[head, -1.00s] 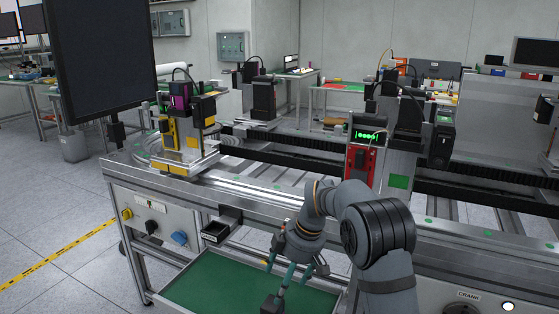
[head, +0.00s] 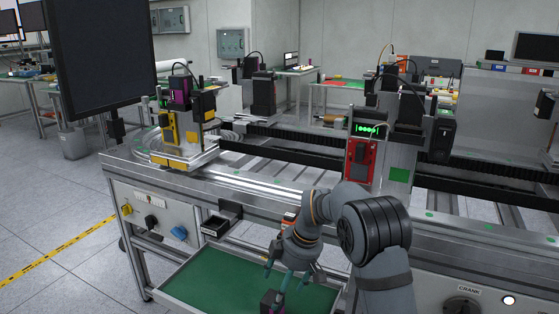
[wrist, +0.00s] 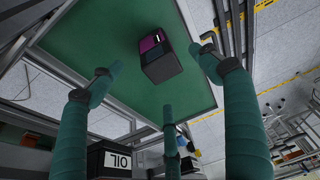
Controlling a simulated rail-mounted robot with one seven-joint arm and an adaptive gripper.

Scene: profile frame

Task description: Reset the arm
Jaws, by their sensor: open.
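My gripper (head: 287,285) has three teal fingers and hangs over the green-floored tray (head: 215,275) below the bench front. Its fingers are spread apart, with nothing held between them. A small black and magenta block (head: 270,302) lies in the tray beneath the fingers. In the wrist view the block (wrist: 161,58) rests on the green floor beyond the fingertips, with a visible gap to them. The spread fingers (wrist: 160,75) point toward the tray there. In the head view my arm hides part of the tray's right side.
The bench front has a small open black bin (head: 216,226) and a panel with knobs (head: 155,217) at left. A yellow and magenta device (head: 182,125) and a red module with green lights (head: 361,160) stand on the bench. A box labelled OIL (wrist: 112,160) is near one finger.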

